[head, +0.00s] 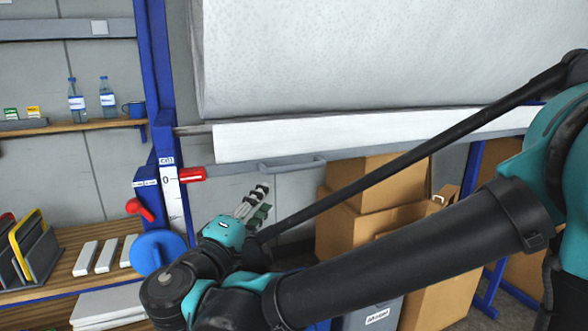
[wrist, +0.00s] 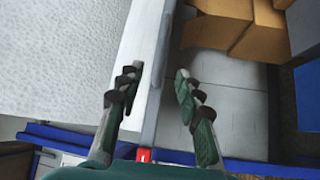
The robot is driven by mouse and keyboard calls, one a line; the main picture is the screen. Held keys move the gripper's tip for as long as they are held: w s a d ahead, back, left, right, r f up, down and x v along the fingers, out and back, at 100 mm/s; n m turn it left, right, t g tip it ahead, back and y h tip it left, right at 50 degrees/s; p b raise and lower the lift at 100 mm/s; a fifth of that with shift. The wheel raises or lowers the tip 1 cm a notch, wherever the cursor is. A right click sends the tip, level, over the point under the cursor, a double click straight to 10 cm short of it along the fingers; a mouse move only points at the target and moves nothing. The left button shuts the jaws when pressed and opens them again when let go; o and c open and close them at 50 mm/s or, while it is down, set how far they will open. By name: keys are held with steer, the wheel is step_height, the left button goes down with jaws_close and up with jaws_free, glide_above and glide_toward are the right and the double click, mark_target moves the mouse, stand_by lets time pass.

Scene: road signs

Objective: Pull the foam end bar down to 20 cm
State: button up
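The foam roll (head: 390,55) hangs across the top of the head view, with a white foam strip (head: 300,138) below it. The grey end bar (head: 235,168) runs along the strip's lower edge and carries a grey handle (head: 292,164). A red pointer (head: 192,174) at the bar's left end is level with the 0 on the white scale (head: 173,200). My gripper (head: 258,198) is open and empty, just below the bar near the handle. In the wrist view, the bar (wrist: 156,75) appears between my two spread fingers (wrist: 158,90); contact cannot be told.
A blue post (head: 157,80) with a red lever (head: 140,209) and a blue disc (head: 159,252) stands left of my gripper. Cardboard boxes (head: 375,210) stand behind and to the right. Shelves with bottles (head: 76,100) and a wooden bench (head: 70,262) lie left.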

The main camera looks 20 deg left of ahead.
mark_target(292, 170)
steer(key=w, duration=0.5)
steer(key=w+r, duration=0.1)
steer(key=w, duration=0.5)
steer(key=w+r, duration=0.1)
steer(key=w, duration=0.4)
steer(key=shift+w+d, duration=0.2)
steer(key=shift+d, duration=0.05)
steer(key=shift+c, duration=0.4)
jaws_close()
